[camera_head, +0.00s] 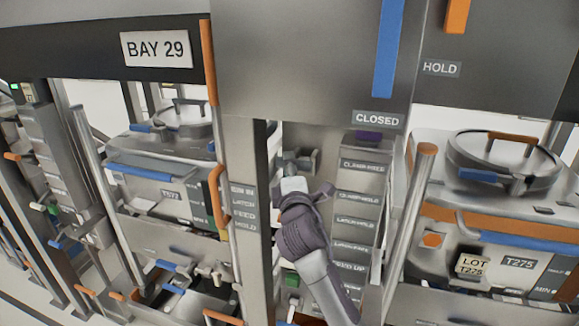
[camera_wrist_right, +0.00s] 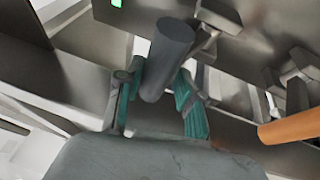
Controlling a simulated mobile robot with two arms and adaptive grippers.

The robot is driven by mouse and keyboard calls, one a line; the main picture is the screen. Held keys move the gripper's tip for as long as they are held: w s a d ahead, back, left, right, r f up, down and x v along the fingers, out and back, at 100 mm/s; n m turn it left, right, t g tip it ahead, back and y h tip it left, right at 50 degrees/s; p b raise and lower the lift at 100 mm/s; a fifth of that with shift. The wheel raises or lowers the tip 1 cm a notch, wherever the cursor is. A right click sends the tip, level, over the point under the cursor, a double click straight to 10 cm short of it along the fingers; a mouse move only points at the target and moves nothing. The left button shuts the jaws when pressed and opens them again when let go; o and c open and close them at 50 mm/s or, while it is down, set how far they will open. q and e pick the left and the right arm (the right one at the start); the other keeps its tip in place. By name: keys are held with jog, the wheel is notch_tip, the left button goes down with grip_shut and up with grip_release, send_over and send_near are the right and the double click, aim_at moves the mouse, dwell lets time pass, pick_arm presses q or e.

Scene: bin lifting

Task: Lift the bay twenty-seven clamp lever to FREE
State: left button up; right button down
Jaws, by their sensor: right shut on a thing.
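My right gripper (camera_head: 296,178) is at a narrow grey panel (camera_head: 359,215) in the middle of the head view, in front of a small grey bracket-like fitting (camera_head: 302,158). In the right wrist view, the teal fingers of my right gripper (camera_wrist_right: 160,98) are on either side of a thick dark grey cylindrical handle (camera_wrist_right: 170,55), and the gripper is shut on it. This looks like the clamp lever, but no bay twenty-seven label can be read. My wrist hides much of the fitting in the head view. My left gripper is not in view.
Labels with small text line the panel, several mentioning clamp or latch. A BAY 29 sign (camera_head: 156,49) is upper left. A CLOSED label (camera_head: 377,119) hangs above. A bin marked T275 (camera_head: 519,262) stands right. An orange bar (camera_wrist_right: 290,128) is right in the wrist view.

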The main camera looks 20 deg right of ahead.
jog(key=shift+d+r+t, duration=0.25)
jog(key=shift+r+t, duration=0.05)
jog(key=shift+r, duration=0.65)
jog(key=c, duration=1)
grip_release()
jog(key=shift+o, duration=0.6)
jog(key=shift+w, duration=0.15)
jog(key=shift+w+f, duration=0.15)
jog(key=shift+f, duration=0.1)
jog(key=shift+f, duration=0.1)
jog(key=shift+s+f, duration=0.15)
jog(key=shift+s, duration=0.15)
jog(key=v, duration=1.1)
jog(key=shift+s+a, duration=0.2)
jog(key=shift+s, duration=0.05)
